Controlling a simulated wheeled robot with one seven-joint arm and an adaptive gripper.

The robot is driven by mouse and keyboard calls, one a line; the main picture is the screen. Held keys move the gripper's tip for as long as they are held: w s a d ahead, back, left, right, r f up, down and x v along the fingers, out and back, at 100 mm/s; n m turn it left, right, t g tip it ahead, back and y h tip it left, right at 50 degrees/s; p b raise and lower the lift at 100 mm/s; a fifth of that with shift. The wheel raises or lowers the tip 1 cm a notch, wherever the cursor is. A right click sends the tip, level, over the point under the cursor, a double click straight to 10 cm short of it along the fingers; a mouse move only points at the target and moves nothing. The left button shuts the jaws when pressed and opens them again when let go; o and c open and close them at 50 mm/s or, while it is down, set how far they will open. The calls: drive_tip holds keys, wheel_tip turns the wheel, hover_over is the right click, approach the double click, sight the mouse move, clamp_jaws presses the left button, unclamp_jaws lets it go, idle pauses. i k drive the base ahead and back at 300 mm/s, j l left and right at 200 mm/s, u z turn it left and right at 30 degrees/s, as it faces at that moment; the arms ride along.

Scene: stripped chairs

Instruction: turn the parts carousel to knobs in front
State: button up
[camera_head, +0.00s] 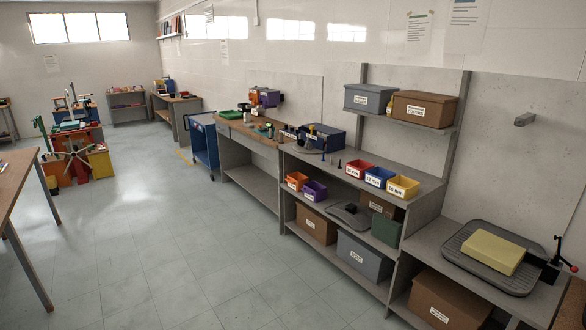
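What looks like the parts carousel (311,149) is a dark round plate on the grey workbench at mid-picture, with small dark parts standing on it. It is far off and small, so I cannot tell which compartment faces the front or whether knobs are in it. A dark blue box (329,138) stands right beside or behind it and may hide part of it. My gripper is not in view.
Red (358,170), blue (379,178) and yellow (403,187) bins line the bench's front edge. A yellow block (492,251) lies on a ribbed grey mat at right. A blue cart (203,141) stands left of the benches. The floor (150,240) in front is clear.

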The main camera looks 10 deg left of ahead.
sight(317, 142)
drive_tip(key=i+j+u, duration=0.3)
drive_tip(key=i, duration=0.35)
drive_tip(key=i+j+u, duration=0.35)
drive_tip(key=i, duration=0.35)
drive_tip(key=i+u, duration=0.3)
drive_tip(key=i, duration=2.55)
drive_tip(key=i+z, duration=0.1)
drive_tip(key=i, duration=0.45)
drive_tip(key=i+j, duration=0.15)
drive_tip(key=i, duration=0.35)
drive_tip(key=i+z, duration=0.15)
drive_tip(key=i, duration=0.4)
drive_tip(key=i+j+z, duration=0.1)
drive_tip(key=i, duration=0.4)
drive_tip(key=i+j+z, duration=0.65)
drive_tip(key=i, duration=0.25)
drive_tip(key=z, duration=0.4)
drive_tip(key=i+z, duration=0.1)
drive_tip(key=z, duration=0.75)
drive_tip(key=i+z, duration=0.1)
drive_tip(key=z, duration=0.75)
drive_tip(key=j+z, duration=0.15)
drive_tip(key=z, duration=0.25)
drive_tip(key=i, duration=0.05)
